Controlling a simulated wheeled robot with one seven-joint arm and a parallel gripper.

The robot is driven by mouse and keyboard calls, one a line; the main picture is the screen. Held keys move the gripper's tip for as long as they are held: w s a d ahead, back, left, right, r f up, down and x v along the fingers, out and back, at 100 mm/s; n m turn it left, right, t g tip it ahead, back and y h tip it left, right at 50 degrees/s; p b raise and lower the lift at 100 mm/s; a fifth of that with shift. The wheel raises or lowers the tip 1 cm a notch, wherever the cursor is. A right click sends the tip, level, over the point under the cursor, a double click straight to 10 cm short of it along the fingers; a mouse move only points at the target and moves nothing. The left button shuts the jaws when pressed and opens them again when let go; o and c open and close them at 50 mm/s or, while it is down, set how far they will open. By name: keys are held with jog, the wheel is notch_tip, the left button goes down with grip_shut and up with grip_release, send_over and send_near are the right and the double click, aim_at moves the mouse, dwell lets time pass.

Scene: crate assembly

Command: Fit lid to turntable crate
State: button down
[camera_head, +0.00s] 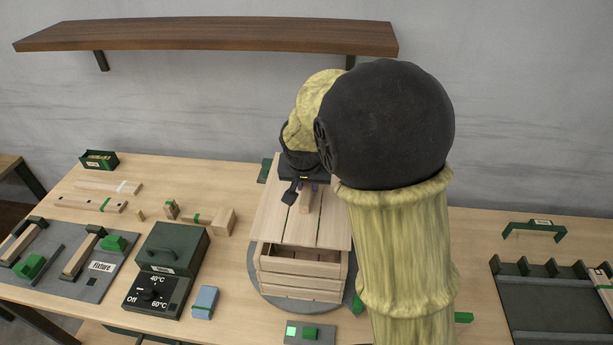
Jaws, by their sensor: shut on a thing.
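The wooden crate (302,284) with slatted sides stands on a round grey turntable (256,288). The slatted wooden lid (284,230) is over the back and middle of the crate. A dark strip of the crate's inside shows along its front, between the lid's front edge and the front wall. My gripper (304,190) is shut on the lid's wooden handle block, near the lid's middle. My arm hides the right part of the lid and crate, so I cannot tell whether the lid touches the rim there.
A dark green box with a dial (158,280), a blue block (205,302) and a fixture board (78,262) are to the left. Wooden pieces (100,203) lie behind them. A dark slotted tray (550,300) is at the right. A shelf (210,36) hangs above.

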jog(key=shift+s+r, duration=0.1)
jog(key=shift+s, duration=0.05)
jog(key=shift+f+b, duration=2.2)
jog(key=shift+f, duration=0.7)
jog(key=shift+s+r, duration=0.1)
jog(key=shift+r, duration=0.05)
jog(key=shift+f+b, duration=0.5)
jog(key=shift+f, duration=0.25)
jog(key=c, duration=1.2)
grip_release()
jog(key=shift+o, duration=0.2)
jog(key=shift+r, duration=0.1)
